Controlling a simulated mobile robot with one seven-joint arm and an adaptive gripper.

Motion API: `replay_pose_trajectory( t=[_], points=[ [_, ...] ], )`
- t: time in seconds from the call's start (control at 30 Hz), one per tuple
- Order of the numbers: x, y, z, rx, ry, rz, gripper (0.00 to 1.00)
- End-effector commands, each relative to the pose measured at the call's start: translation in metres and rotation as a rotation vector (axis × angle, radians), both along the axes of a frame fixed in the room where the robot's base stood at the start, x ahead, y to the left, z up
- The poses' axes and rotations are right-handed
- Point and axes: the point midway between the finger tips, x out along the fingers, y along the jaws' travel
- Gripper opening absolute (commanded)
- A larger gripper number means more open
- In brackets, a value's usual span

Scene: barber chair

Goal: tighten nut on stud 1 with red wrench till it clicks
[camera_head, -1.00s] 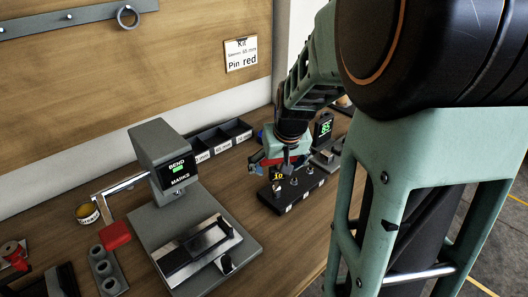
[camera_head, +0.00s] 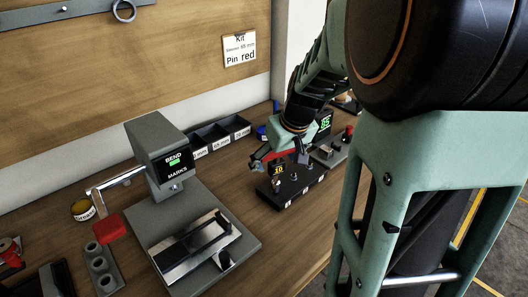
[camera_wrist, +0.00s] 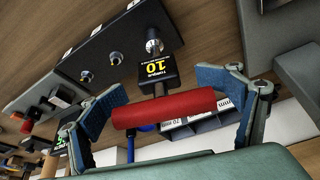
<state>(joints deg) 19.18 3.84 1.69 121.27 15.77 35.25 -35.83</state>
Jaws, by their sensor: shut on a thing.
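The red wrench's handle (camera_wrist: 165,108) lies crosswise between the two blue-padded fingers of my gripper (camera_wrist: 163,97), which is shut on it. A thin shaft runs from the handle to a black box (camera_wrist: 156,70) with a yellow "10". The wrench's far end is at an end stud (camera_wrist: 153,42) of a black block (camera_wrist: 110,38); the exact fit on the nut is hidden. Two other studs stand bare along the block. In the head view, my gripper (camera_head: 276,160) is above the block's (camera_head: 292,188) back left part, and the red handle (camera_head: 284,155) shows there.
Black labelled bins (camera_head: 222,135) sit behind. A green-lit display (camera_head: 326,123) and a grey fixture (camera_head: 331,152) are to the right. Bare wood lies in front of the block.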

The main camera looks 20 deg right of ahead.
Motion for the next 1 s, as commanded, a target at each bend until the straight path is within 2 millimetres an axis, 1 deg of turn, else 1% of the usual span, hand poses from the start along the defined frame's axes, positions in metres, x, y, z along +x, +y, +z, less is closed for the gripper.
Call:
replay_pose_trajectory(
  t=[0.03, 0.53, 0.63, 1.0],
  points=[
    [0.001, 0.000, 0.007, -0.001, -0.003, -0.001, 0.40],
    [0.001, 0.000, 0.046, -0.001, -0.003, -0.002, 0.40],
    [0.001, 0.000, 0.050, -0.001, -0.003, -0.002, 0.40],
    [0.001, 0.001, 0.049, -0.001, -0.002, 0.006, 0.40]
  ],
)
